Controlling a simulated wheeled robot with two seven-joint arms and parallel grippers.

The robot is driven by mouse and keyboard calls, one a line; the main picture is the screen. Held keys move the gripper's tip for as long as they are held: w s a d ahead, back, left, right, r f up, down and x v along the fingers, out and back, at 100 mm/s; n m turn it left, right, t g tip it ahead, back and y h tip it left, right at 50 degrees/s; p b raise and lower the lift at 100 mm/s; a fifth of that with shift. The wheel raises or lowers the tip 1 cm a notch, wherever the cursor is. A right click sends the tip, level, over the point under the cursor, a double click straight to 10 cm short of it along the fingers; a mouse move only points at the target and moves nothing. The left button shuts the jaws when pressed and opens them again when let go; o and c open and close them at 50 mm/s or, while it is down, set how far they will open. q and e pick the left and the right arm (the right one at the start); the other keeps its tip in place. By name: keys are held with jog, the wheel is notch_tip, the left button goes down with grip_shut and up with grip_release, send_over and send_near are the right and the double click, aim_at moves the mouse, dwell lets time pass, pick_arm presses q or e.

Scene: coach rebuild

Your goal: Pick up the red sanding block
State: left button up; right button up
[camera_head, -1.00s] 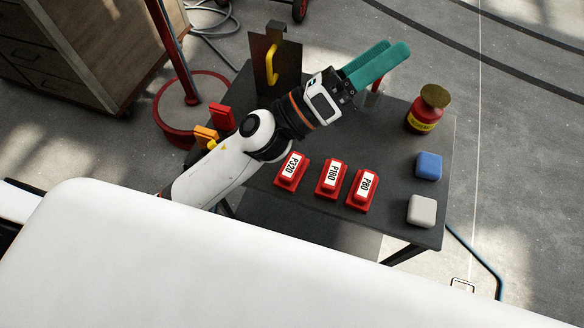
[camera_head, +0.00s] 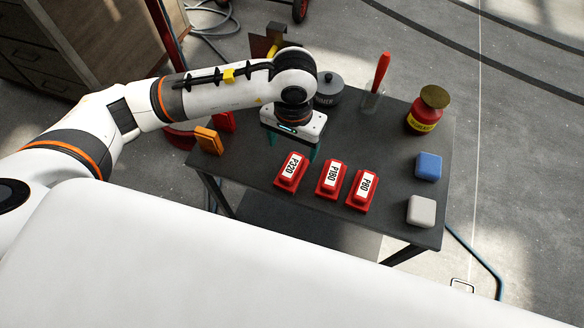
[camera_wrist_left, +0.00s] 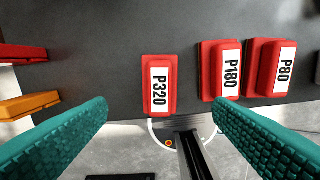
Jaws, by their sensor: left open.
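Three red sanding blocks with white labels lie in a row on the dark table: P320 (camera_head: 291,172), P180 (camera_head: 332,179) and P80 (camera_head: 362,191). In the left wrist view, P320 (camera_wrist_left: 159,86) lies between the fingers' lines, P180 (camera_wrist_left: 219,69) is to its right and P80 (camera_wrist_left: 270,68) further right. My left gripper (camera_head: 292,150) points down just behind P320, its teal fingers open and apart. Its wrist housing partly hides them in the head view. Nothing is between the fingertips. My right gripper is not in view.
The dark table (camera_head: 400,150) also bears a blue block (camera_head: 428,166), a grey block (camera_head: 421,211), a red jar (camera_head: 424,113), a dark canister (camera_head: 328,90) and a red-handled tool in a glass (camera_head: 380,75). An orange block (camera_head: 208,140) stands at the left edge.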

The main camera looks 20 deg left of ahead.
aim_at(292, 166)
pick_arm(q)
notch_tip(292, 166, down, 5)
jog(key=shift+s+r+p, duration=0.1)
jog(key=shift+p, duration=0.45)
notch_tip(292, 166, down, 5)
jog(key=shift+p, duration=1.05)
jog(key=shift+f, duration=0.3)
jog(key=c, duration=1.1)
jog(key=shift+r, duration=0.1)
jog(key=shift+c, duration=0.2)
notch_tip(292, 166, up, 9)
jog(key=shift+b, duration=1.15)
jog(key=shift+r, duration=0.45)
